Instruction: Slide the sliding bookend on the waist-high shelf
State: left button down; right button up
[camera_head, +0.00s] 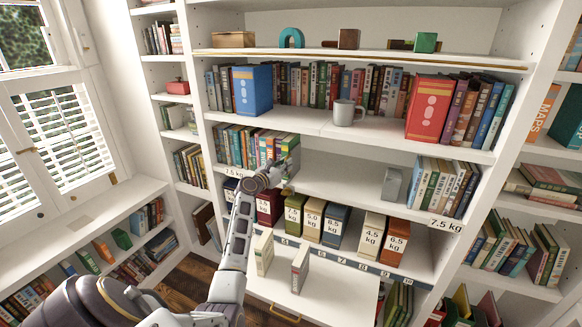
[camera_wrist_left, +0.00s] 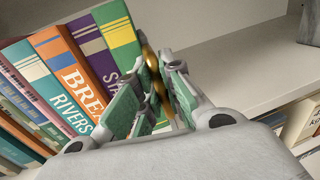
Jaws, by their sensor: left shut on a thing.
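My left gripper (camera_head: 280,173) is at the waist-high shelf (camera_head: 335,184), at the right end of the left row of books (camera_head: 243,148). In the left wrist view, its fingers (camera_wrist_left: 158,72) are shut on a brass-coloured upright part (camera_wrist_left: 153,76), which looks like part of the sliding bookend. That part stands close beside the green and yellow end book (camera_wrist_left: 119,35); I cannot tell if they touch. The rest of the bookend is hidden by the fingers and hand. My right gripper is not in view.
A grey block (camera_head: 391,184) stands on the same shelf against the right row of books (camera_head: 436,187). The shelf between it and my gripper is clear. A grey mug (camera_head: 345,113) stands one shelf up. Weight-labelled boxes (camera_head: 334,227) stand on the shelf below.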

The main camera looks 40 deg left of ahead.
pick_arm(q)
jog(key=c, duration=1.5)
grip_release()
jog(key=shift+s, duration=0.2)
jog(key=shift+s+d, duration=0.15)
jog(key=shift+s, duration=2.75)
jog(key=shift+s+d, duration=0.1)
jog(key=shift+s, duration=2.8)
